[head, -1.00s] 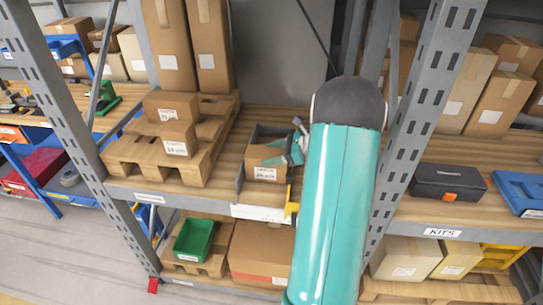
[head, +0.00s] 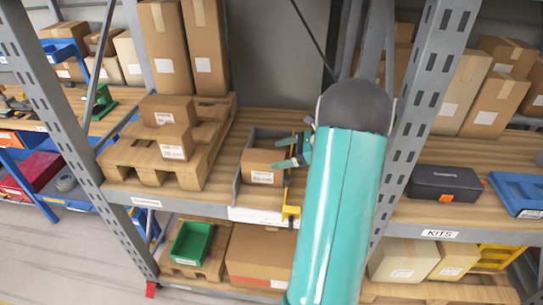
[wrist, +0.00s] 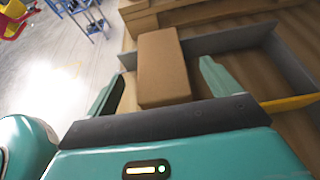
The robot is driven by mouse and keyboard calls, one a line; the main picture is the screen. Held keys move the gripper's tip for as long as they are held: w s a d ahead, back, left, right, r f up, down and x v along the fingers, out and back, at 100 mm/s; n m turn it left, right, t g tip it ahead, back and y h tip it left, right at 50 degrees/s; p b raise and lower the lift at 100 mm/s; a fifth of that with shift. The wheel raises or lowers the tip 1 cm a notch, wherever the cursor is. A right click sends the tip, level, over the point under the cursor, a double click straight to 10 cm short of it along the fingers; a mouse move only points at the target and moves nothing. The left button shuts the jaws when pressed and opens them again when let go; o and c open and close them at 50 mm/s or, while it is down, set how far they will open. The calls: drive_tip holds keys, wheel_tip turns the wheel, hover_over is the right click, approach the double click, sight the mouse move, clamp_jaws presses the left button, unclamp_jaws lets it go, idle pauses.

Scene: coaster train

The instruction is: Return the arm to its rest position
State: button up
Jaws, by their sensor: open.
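My gripper (head: 290,152) is at the shelf, in front of and partly beside my teal arm in the head view. In the wrist view its two teal fingers (wrist: 158,88) stand wide apart and hold nothing. A small cardboard box (head: 262,167) with a white label sits in a grey-walled bay on the middle shelf. It also shows in the wrist view (wrist: 163,65), ahead of the palm and between the lines of the fingers. My arm hides the right part of the bay.
A grey rack post (head: 418,110) stands close right of my arm. A wooden pallet (head: 190,178) with boxes is left of the bay. A yellow piece (head: 290,213) is at the shelf's front edge. A dark toolbox (head: 445,183) sits right of the post.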

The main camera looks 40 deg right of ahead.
drive_tip(key=v, duration=0.3)
drive_tip(key=a+r+n+g, duration=0.2)
drive_tip(key=a+r+n, duration=0.15)
drive_tip(key=a, duration=0.45)
drive_tip(key=a+r+n+g+h, duration=0.1)
drive_tip(key=a+r+n+g, duration=0.15)
drive_tip(key=a+n, duration=0.4)
drive_tip(key=a+r+n+g, duration=0.2)
drive_tip(key=a, duration=0.8)
drive_tip(key=s+a+r+n+h, duration=0.2)
drive_tip(key=s+a+n+h, duration=0.1)
drive_tip(key=s+a+n, duration=0.3)
drive_tip(key=s+a+r+n+t+h, duration=0.1)
drive_tip(key=s+a+n+h, duration=0.3)
drive_tip(key=s+a+n, duration=0.2)
drive_tip(key=shift+a+r+n, duration=0.35)
drive_tip(key=shift+a+n, duration=0.7)
drive_tip(key=shift+n, duration=1.15)
